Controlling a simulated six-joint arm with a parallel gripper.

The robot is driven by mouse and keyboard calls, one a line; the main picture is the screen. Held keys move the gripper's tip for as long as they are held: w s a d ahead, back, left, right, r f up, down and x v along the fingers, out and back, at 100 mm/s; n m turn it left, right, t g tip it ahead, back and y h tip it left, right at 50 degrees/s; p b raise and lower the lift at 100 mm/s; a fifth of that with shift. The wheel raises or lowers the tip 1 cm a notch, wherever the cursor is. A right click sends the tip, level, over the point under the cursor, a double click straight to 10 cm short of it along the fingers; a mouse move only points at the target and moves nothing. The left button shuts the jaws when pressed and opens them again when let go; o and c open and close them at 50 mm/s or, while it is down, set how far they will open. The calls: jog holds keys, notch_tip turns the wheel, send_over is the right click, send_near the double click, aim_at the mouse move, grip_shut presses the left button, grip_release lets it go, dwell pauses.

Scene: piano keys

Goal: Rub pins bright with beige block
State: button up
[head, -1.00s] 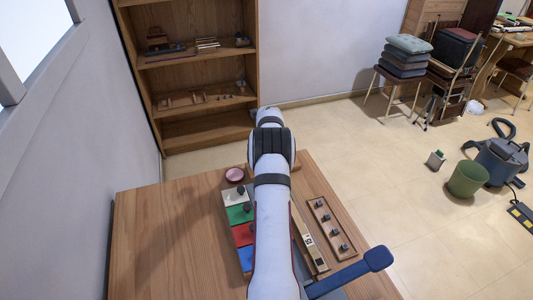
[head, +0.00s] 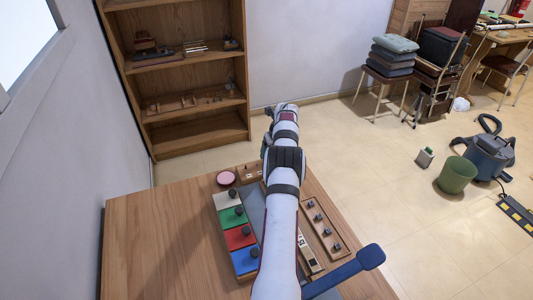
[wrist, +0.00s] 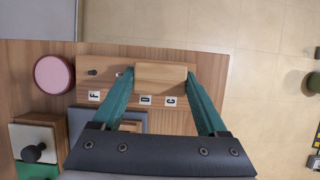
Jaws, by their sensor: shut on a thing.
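My gripper (wrist: 160,82) has teal fingers closed on the two ends of a beige block (wrist: 160,74) in the wrist view. The block is over the right part of a wooden rail (wrist: 110,94) with small letter labels. A dark pin (wrist: 91,72) stands on the rail's left part, and a second pin (wrist: 120,74) shows beside the left finger. Anything under the block is hidden, and I cannot tell whether the block touches the rail. The rail's left end shows in the head view (head: 246,173); my arm hides the gripper there.
A pink round dish (wrist: 53,74) lies left of the rail. White, green, red and blue knobbed blocks (head: 240,236) line the table's (head: 160,240) middle. A pin board (head: 322,228) and a labelled strip (head: 309,255) lie right of my arm. The table's left is bare.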

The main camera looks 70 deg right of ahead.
jog(key=shift+w+a+f, duration=0.1)
jog(key=shift+w+a, duration=2.8)
jog(key=shift+a, duration=0.05)
jog(key=shift+s+d, duration=3)
jog(key=shift+w+a, duration=2.95)
notch_tip(320, 180, up, 8)
